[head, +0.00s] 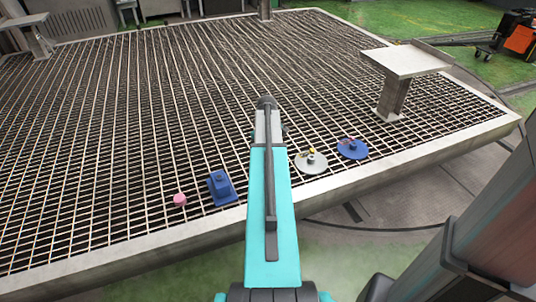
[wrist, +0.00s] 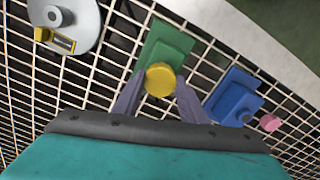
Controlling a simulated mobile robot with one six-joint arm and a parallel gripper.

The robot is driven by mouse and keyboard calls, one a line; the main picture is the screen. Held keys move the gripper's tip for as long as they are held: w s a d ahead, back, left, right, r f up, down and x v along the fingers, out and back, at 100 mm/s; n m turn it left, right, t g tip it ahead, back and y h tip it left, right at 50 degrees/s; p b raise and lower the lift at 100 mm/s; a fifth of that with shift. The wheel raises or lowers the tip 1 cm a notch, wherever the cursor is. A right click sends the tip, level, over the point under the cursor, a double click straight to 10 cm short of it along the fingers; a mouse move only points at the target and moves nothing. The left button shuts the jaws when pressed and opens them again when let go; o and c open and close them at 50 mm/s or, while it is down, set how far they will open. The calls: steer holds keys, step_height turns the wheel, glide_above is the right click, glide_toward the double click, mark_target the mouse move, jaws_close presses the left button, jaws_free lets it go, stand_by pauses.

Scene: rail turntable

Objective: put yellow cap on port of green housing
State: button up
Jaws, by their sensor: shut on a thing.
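In the wrist view, the yellow cap (wrist: 160,79) is a round disc held between the two grey-purple fingers of my gripper (wrist: 159,86), which is shut on it. The green housing (wrist: 172,45) lies on the grating just beyond and under the cap. The cap overlaps the housing's near end in this view and hides the port. I cannot tell whether the cap touches the port or hangs above it. In the head view, my arm hides the gripper, the cap and the green housing.
A blue housing (head: 222,188) and a pink cap (head: 180,199) sit left of my arm on the grating. A grey disc (head: 311,161) and a blue disc (head: 352,148) lie to the right. A metal pedestal (head: 405,62) stands farther back. The grating beyond my arm is clear.

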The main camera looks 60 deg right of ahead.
steer(key=shift+f, duration=0.75)
steer(key=shift+f, duration=0.2)
stand_by(0.6)
steer(key=o, duration=1)
steer(key=shift+r, duration=0.1)
step_height(320, 180, up, 14)
steer(key=shift+f+p, duration=0.15)
steer(key=shift+p, duration=1.1)
